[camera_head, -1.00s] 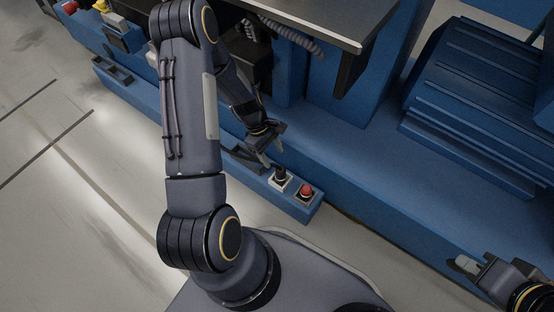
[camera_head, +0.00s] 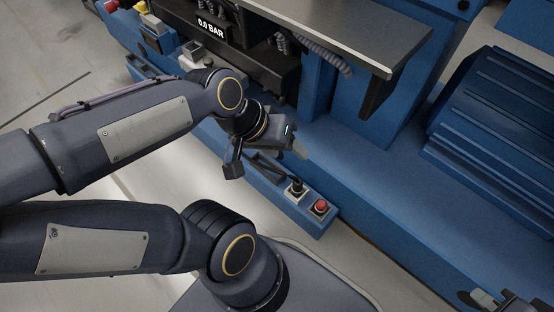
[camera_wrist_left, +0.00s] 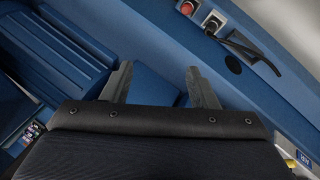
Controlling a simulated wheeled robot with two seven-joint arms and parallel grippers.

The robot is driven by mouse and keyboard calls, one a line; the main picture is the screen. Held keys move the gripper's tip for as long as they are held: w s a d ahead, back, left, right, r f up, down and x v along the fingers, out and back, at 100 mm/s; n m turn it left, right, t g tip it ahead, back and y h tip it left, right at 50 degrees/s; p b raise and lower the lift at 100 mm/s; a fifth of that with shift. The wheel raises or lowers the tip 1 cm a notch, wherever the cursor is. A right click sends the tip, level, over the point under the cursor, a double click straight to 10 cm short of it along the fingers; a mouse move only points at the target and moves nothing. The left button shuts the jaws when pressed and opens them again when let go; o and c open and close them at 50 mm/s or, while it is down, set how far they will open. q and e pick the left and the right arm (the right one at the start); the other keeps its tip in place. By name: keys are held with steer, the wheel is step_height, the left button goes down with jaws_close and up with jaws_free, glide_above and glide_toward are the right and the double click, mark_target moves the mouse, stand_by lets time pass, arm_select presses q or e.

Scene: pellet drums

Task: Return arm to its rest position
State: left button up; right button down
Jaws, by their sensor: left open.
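My left arm comes in from the left in the head view, bent at the elbow. Its gripper (camera_head: 268,162) hangs in the air in front of the blue machine, its two fingers apart with nothing between them. In the left wrist view the same gripper (camera_wrist_left: 160,84) shows two spread fingers against blue machine surfaces. The control box with a black switch (camera_head: 296,188) and a red button (camera_head: 320,207) is just below and right of this gripper, apart from it. My right gripper (camera_head: 484,298) is only partly in view at the bottom right corner; its fingers are not clear.
The blue machine (camera_head: 365,185) fills the middle and right. A grey metal tabletop (camera_head: 350,35) juts out above, near a "0.0 BAR" display (camera_head: 211,27). A black handle (camera_wrist_left: 252,50) is beside the buttons in the wrist view. Pale floor (camera_head: 45,75) is open at left.

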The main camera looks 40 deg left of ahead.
arm_select(q)
steer(key=s+m, duration=0.1)
steer(key=s+d+m, duration=0.1)
steer(key=s, duration=0.1)
steer(key=shift+s+r+t, duration=0.2)
steer(key=shift+s+t, duration=0.05)
steer(key=shift+t, duration=0.15)
steer(key=shift+r, duration=0.1)
